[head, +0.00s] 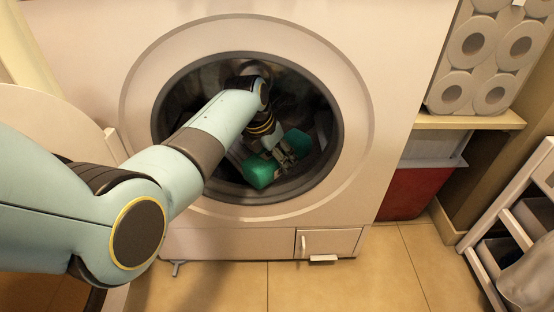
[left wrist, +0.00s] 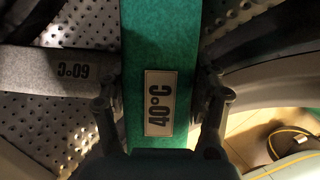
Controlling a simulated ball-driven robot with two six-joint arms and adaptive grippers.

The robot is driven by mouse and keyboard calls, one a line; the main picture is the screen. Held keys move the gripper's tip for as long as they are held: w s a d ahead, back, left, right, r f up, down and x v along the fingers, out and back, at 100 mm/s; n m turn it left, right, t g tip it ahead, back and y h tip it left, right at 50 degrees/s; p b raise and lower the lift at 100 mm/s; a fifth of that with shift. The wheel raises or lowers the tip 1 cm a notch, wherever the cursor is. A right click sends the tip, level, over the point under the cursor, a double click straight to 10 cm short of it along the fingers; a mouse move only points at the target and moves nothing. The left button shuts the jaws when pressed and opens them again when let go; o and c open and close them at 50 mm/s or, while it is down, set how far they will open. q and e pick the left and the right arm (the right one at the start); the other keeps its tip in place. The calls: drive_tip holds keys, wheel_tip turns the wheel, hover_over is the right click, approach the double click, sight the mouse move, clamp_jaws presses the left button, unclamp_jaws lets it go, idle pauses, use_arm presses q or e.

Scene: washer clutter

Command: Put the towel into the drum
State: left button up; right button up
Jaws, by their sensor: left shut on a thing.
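The green towel (head: 260,172) is inside the round opening of the washing machine's drum (head: 205,80). In the left wrist view the towel (left wrist: 160,40) is a green strip with a "40°C" label, lying between the two fingers. My left gripper (head: 284,156) reaches through the opening and is shut on the towel; it also shows in the left wrist view (left wrist: 162,105). The perforated metal drum wall (left wrist: 60,120) is around and behind the towel. Whether the towel touches the drum wall, I cannot tell. My right gripper is not in view.
The round door (head: 60,120) stands open at left. A shelf with toilet rolls (head: 480,55), a red bin (head: 408,192) and a white rack (head: 510,220) stand at right. The tiled floor in front is clear.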

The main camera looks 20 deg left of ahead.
use_arm(q)
drive_tip(key=shift+f, duration=0.1)
idle(0.3)
drive_tip(key=shift+f, duration=0.4)
drive_tip(key=o, duration=1)
